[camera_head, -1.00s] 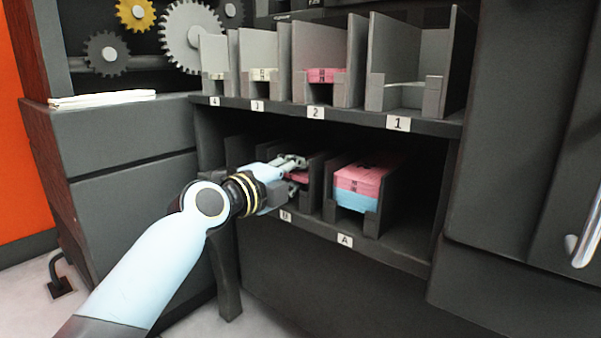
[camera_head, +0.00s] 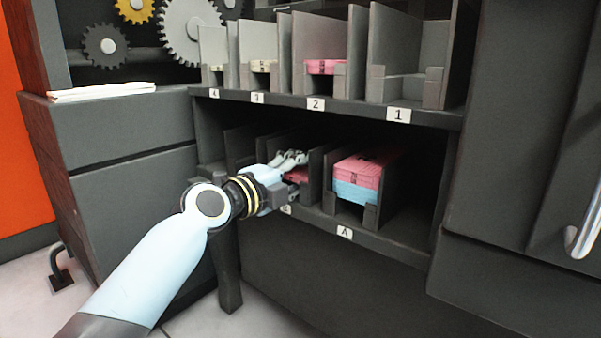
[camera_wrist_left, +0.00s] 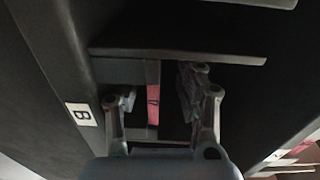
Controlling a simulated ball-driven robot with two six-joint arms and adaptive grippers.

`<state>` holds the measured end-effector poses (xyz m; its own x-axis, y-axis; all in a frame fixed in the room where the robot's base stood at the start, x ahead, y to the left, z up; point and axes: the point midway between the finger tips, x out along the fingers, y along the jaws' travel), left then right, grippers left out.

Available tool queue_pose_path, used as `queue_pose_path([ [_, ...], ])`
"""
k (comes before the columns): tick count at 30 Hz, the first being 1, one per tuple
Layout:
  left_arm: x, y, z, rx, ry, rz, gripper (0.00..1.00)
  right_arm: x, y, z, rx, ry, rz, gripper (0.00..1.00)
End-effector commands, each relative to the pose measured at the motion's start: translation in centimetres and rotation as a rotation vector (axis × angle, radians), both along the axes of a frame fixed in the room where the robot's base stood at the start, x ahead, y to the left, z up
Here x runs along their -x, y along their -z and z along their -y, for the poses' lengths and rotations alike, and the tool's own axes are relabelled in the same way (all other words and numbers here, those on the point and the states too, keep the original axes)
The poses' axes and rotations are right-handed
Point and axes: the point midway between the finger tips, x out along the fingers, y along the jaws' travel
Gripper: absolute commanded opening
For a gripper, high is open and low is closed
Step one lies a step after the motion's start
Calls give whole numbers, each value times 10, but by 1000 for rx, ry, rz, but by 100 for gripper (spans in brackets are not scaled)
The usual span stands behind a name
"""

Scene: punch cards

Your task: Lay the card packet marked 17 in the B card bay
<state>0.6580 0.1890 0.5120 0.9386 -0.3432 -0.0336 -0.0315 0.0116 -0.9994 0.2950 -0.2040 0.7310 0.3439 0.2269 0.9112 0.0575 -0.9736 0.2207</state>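A pink card packet (camera_head: 297,174) lies in the B card bay, the lower-shelf slot above the B label (camera_head: 286,210). In the left wrist view the packet (camera_wrist_left: 153,92) shows as a narrow pink edge with a dark mark too small to read. My left gripper (camera_head: 292,173) is at the mouth of this bay. Its fingers (camera_wrist_left: 157,98) are spread on either side of the packet, with gaps between them and it. The gripper hides part of the bay front. My right gripper is not in view.
Bay A (camera_head: 345,232), to the right, holds a pink packet (camera_head: 358,172) on a blue one (camera_head: 355,193). Dark dividers (camera_head: 328,185) stand between the bays. The upper shelf has numbered bays; bay 2 holds a pink packet (camera_head: 325,67), and bay 1 (camera_head: 405,90) looks empty.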

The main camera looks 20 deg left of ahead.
Motion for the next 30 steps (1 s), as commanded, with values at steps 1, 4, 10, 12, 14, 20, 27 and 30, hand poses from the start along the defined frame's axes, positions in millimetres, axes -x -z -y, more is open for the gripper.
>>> queue_pose_path([
  [1,0,0,0,0,0,0,37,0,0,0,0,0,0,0],
  [4,2,1,-1,-1,0,-2,37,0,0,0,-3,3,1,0],
  [10,27,1,-10,-6,1,-4,37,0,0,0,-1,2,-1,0],
  [12,42,1,-16,-7,1,-4,37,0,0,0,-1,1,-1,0],
  [14,56,1,-20,-5,2,-6,37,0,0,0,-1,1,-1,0],
  [20,93,-1,-34,-6,2,-4,37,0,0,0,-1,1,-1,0],
  [27,112,-3,-41,0,1,-1,37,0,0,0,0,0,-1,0],
  [30,113,-4,-41,0,1,0,37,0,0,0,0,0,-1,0],
])
